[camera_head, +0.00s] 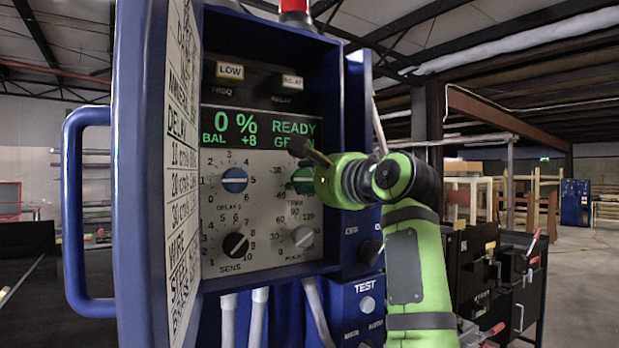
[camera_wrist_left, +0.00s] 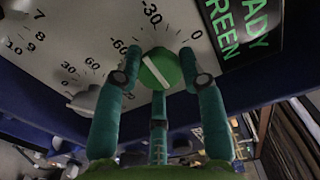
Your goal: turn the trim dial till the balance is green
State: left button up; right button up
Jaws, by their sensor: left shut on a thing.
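The trim dial (camera_head: 303,176) is a green knob on the pale panel, mostly covered by my gripper in the head view. In the left wrist view the trim dial (camera_wrist_left: 160,70) shows a white line across its face and a scale around it. My left gripper (camera_head: 309,166) is shut on the dial, with a finger on either side of it. The display (camera_head: 257,131) above reads 0 %, BAL +8 and READY in green. The word under READY is partly hidden; the wrist view shows "REEN". My right gripper is not in view.
A blue delay dial (camera_head: 235,180), a black SENS dial (camera_head: 236,245) and a grey dial (camera_head: 303,237) sit close by. The blue cabinet's walls stand around the panel, with a blue handle (camera_head: 72,210) at left. A TEST box (camera_head: 364,305) is below right.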

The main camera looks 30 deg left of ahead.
pick_arm(q)
jog(key=shift+s+a+n, duration=0.1)
jog(key=shift+n, duration=1.6)
jog(key=shift+f+n, duration=0.2)
jog(key=shift+n, duration=0.1)
jog(key=o, duration=0.9)
jog(key=shift+o, duration=1.3)
jog(key=shift+s+a+r, duration=0.1)
jog(key=shift+s+r, duration=0.05)
jog(key=shift+s, duration=0.1)
jog(key=shift+d, duration=0.45)
jog(key=v, duration=1.1)
jog(key=shift+s, duration=0.1)
